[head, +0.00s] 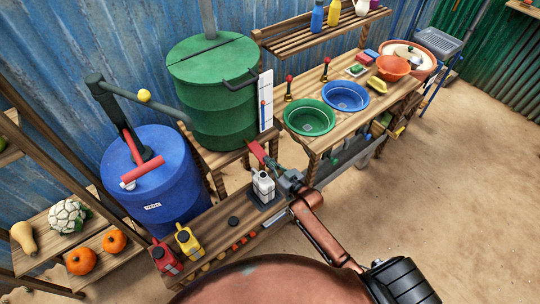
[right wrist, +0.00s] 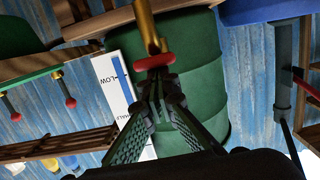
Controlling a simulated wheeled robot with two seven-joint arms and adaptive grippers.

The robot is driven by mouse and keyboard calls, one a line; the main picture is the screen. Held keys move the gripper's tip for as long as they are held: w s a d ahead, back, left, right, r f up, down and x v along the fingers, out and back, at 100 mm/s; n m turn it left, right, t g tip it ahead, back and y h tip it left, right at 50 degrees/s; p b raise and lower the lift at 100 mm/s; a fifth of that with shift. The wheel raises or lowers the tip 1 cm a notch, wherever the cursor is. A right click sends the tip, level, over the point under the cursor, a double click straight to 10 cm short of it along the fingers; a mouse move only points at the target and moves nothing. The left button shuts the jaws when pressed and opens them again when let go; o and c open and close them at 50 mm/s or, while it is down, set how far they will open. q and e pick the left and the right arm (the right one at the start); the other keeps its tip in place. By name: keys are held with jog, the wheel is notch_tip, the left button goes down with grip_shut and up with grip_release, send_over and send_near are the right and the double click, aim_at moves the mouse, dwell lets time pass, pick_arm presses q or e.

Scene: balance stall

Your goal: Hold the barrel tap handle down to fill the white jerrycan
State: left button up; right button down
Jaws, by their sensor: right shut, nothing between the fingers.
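The white jerrycan (head: 263,187) stands upright on a dark pad on the low bench, in front of the green barrel (head: 222,110). Above it the barrel's red tap handle (head: 257,153) sticks out; in the right wrist view the red handle (right wrist: 155,61) sits on a brass tap (right wrist: 147,22). My right gripper (head: 277,172) is beside the handle, just above and right of the jerrycan. In the right wrist view its fingers (right wrist: 158,82) are shut and empty, tips close to the handle; I cannot tell whether they touch. The liquid level in the jerrycan is hidden. My left gripper is out of view.
A white level gauge (head: 266,100) stands beside the green barrel. A blue barrel (head: 150,185) with a pump is at left. Red (head: 165,258) and yellow (head: 188,240) jerrycans stand nearby. A wash bench with green (head: 309,117) and blue basins (head: 345,96) is right. Floor at right is clear.

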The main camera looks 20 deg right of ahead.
jog(key=shift+s+f, duration=0.2)
jog(key=shift+f, duration=0.45)
dwell(1.6)
jog(key=shift+r, duration=0.15)
dwell(4.8)
jog(key=s+d+r+p, duration=0.2)
jog(key=s+r, duration=0.3)
jog(key=s, duration=0.5)
jog(key=shift+d+r+p, duration=0.2)
jog(key=shift+d+p, duration=0.05)
jog(key=shift+p, duration=0.6)
